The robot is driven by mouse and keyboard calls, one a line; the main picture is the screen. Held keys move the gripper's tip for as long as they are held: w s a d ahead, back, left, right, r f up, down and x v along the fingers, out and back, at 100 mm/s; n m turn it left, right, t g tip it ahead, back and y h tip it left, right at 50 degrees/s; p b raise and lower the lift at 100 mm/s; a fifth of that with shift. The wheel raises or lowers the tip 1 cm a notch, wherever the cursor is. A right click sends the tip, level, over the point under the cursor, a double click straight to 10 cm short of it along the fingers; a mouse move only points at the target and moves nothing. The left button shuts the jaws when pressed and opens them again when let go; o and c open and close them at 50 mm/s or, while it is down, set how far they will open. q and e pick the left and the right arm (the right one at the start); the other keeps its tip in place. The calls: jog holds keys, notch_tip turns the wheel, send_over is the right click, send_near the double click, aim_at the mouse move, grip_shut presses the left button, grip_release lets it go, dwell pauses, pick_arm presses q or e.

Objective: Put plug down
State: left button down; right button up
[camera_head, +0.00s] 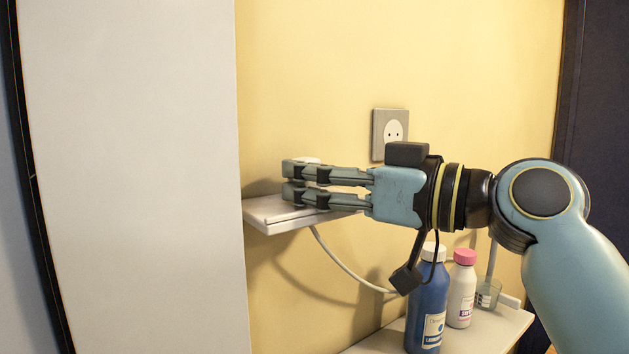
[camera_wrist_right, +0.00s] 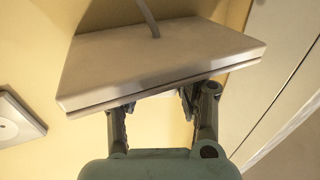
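My right gripper (camera_head: 290,182) reaches in from the right just over the white shelf (camera_head: 270,214). Its two fingers are apart; the wrist view also shows a gap between the fingers (camera_wrist_right: 158,104), with the tips partly hidden by the shelf edge (camera_wrist_right: 165,70). A small white piece (camera_head: 308,160), perhaps the plug, shows just above the upper finger. The fingers hide most of it, and I cannot tell whether it touches them or the shelf. A pale cable (camera_head: 340,262) hangs below the shelf and also shows in the wrist view (camera_wrist_right: 147,14). My left gripper is not in view.
A wall socket (camera_head: 392,131) is on the yellow wall behind my right wrist; it shows at the left of the wrist view (camera_wrist_right: 14,122). Below stand a blue bottle (camera_head: 427,305), a white bottle with pink cap (camera_head: 461,292) and a clear cup (camera_head: 488,294) on a lower shelf (camera_head: 490,334).

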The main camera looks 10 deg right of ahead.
jog(key=o, duration=0.4)
jog(key=shift+w+d+f, duration=0.1)
jog(key=shift+f, duration=0.65)
jog(key=shift+c, duration=0.2)
jog(key=shift+r+p, duration=0.5)
jog(key=shift+d+r, duration=0.15)
jog(key=b+v, duration=0.2)
jog(key=v, duration=0.9)
jog(key=shift+s+r, duration=0.4)
jog(key=shift+s, duration=0.05)
